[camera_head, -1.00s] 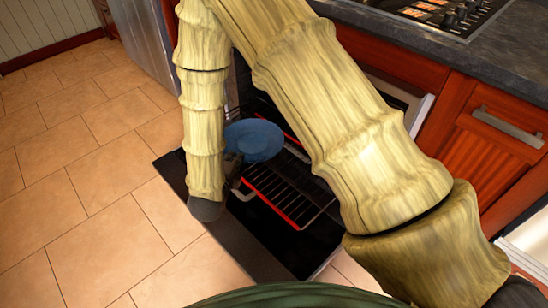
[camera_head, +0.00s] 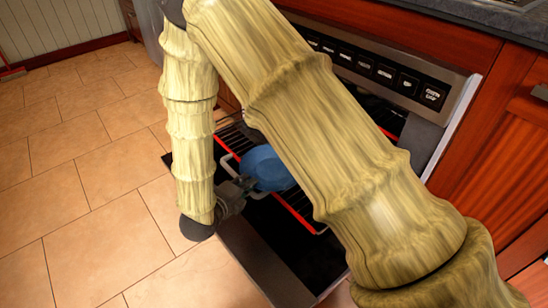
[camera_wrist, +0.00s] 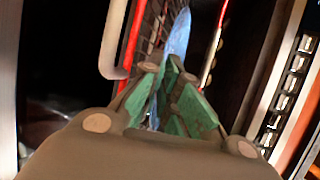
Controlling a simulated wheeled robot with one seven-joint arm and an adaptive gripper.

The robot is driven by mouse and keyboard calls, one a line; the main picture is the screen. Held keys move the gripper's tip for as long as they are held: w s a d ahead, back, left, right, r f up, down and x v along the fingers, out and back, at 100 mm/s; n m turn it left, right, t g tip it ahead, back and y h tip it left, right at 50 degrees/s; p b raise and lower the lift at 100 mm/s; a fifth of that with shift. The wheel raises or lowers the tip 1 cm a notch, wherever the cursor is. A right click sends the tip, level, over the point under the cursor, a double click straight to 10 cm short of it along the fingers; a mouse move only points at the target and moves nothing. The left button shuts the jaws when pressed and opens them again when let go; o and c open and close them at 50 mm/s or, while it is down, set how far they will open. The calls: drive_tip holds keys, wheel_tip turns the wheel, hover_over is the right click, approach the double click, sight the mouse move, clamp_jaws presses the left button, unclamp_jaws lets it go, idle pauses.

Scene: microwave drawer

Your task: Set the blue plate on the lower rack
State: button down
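The blue plate (camera_head: 266,168) is at my gripper (camera_head: 240,188) in the head view, over the pulled-out wire rack (camera_head: 228,137) of the open oven. In the wrist view the plate (camera_wrist: 179,36) shows nearly edge-on beyond the green finger pads of my gripper (camera_wrist: 172,72). The fingers are close together on the plate's near edge. The rack (camera_wrist: 117,35) with its red edge lies beside and behind the plate. I cannot tell whether the plate touches the rack. My arm hides part of the rack and the oven inside.
The oven door (camera_head: 258,262) is folded down, with dark glass. The control panel (camera_head: 385,72) with a row of buttons is above the opening. Red wooden cabinets (camera_head: 490,150) stand at the right. The tiled floor (camera_head: 85,190) at the left is clear.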

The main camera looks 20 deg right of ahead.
sight(257, 155)
drive_tip(key=w+d+b, duration=0.1)
drive_tip(key=w+d, duration=0.1)
drive_tip(key=w, duration=0.2)
drive_tip(key=w+d+f+b, duration=0.1)
drive_tip(key=w+d+b, duration=0.1)
drive_tip(key=w, duration=0.1)
drive_tip(key=w+d+b, duration=0.2)
drive_tip(key=w+d, duration=0.1)
drive_tip(key=w, duration=0.1)
drive_tip(key=shift+w+f, duration=0.15)
drive_tip(key=shift+w, duration=0.15)
drive_tip(key=f+b, duration=0.3)
drive_tip(key=shift+w+d+f, duration=0.2)
drive_tip(key=shift+w+f, duration=0.1)
drive_tip(key=shift+w, duration=0.05)
drive_tip(key=c, duration=1.9)
unclamp_jaws()
